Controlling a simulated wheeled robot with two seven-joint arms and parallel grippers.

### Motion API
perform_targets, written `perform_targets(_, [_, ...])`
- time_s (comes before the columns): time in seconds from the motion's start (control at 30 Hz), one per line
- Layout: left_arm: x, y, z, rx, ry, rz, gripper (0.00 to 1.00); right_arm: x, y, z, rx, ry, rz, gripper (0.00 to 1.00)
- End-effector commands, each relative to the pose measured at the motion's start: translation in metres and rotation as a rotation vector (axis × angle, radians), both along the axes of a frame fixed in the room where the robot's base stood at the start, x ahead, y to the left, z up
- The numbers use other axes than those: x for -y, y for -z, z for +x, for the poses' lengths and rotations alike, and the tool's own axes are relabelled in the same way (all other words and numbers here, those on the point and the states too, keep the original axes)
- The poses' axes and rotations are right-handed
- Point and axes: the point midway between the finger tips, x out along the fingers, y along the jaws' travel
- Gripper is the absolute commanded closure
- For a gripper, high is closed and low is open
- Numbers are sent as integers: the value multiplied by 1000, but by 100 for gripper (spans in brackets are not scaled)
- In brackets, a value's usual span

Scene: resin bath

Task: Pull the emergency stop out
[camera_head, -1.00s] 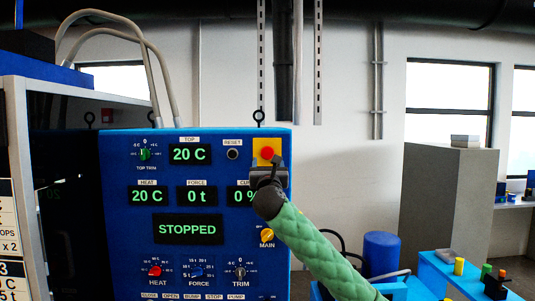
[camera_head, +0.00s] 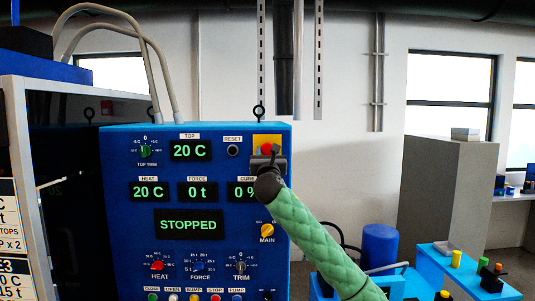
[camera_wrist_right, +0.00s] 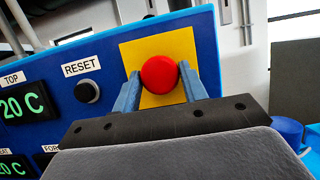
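The emergency stop (camera_head: 267,149) is a round red button on a yellow plate at the top right of the blue control panel. It also shows in the right wrist view (camera_wrist_right: 159,74). My right gripper (camera_head: 267,151) is at the button, with its arm coming up from the lower right. In the right wrist view its two blue-grey fingers (camera_wrist_right: 160,78) stand one on each side of the red button. They look open around it, with narrow gaps at the tips; contact is hard to tell. My left gripper is not in view.
The blue panel (camera_head: 120,215) carries a RESET button (camera_head: 232,152) left of the yellow plate and a yellow MAIN knob (camera_head: 267,230) below. The display (camera_head: 188,224) reads STOPPED. A blue barrel (camera_head: 381,247) and a grey cabinet (camera_head: 440,200) stand to the right.

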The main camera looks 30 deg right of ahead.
Motion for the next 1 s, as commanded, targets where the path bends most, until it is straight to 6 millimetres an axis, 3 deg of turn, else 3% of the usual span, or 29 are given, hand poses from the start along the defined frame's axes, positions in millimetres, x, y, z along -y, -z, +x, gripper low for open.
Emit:
perform_targets(0.03, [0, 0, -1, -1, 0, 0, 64, 0, 0, 0, 0, 0, 0, 81])
perform_targets(0.13, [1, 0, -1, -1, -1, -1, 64, 0, 0, 0, 0, 0, 0, 99])
perform_targets(0.73, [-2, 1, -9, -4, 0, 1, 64, -9, 2, -13, -2, -1, 1, 99])
perform_targets(0.77, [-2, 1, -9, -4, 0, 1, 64, -9, 2, -13, -2, -2, 0, 52])
perform_targets(0.8, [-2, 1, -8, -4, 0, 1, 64, -9, 2, -13, -2, -2, 0, 44])
perform_targets(0.83, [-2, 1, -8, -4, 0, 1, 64, -9, 2, -13, -2, -2, 0, 38])
perform_targets(1.0, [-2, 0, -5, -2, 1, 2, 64, -9, 1, -13, -1, -1, 0, 37])
